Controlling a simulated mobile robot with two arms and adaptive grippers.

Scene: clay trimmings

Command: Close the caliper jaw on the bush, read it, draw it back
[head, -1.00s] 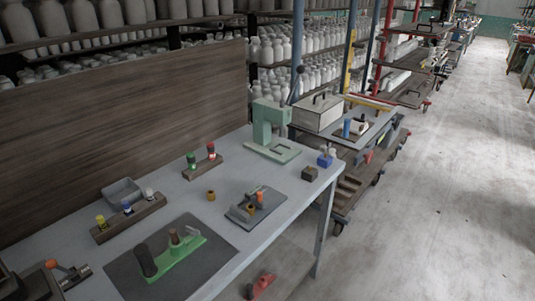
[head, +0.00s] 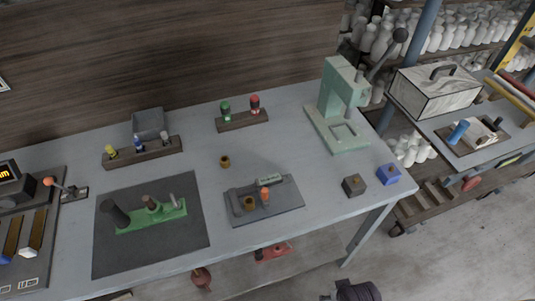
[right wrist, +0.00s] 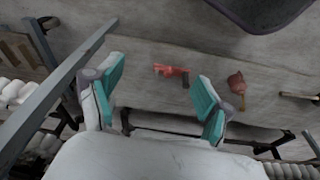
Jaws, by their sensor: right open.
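The caliper gauge stands on a dark grey plate (head: 285,207) on the bench, in the middle of the head view. A small brass-coloured bush (head: 249,203) sits at its left part. An orange-topped knob (head: 265,194) stands to the right of the bush, with a small pale display (head: 268,181) behind it. I cannot tell the gap between jaw and bush or any reading. A second brass-coloured bush (head: 225,161) stands loose on the bench behind. My right gripper (right wrist: 160,82) is open and empty, over the floor in its wrist view. My left gripper is not in view.
A green press (head: 335,120) stands at the back right of the bench. A dark mat (head: 110,255) with a green fixture lies left. Wooden stands (head: 243,121) hold coloured pieces behind. Dark and blue blocks (head: 388,174) sit near the right edge.

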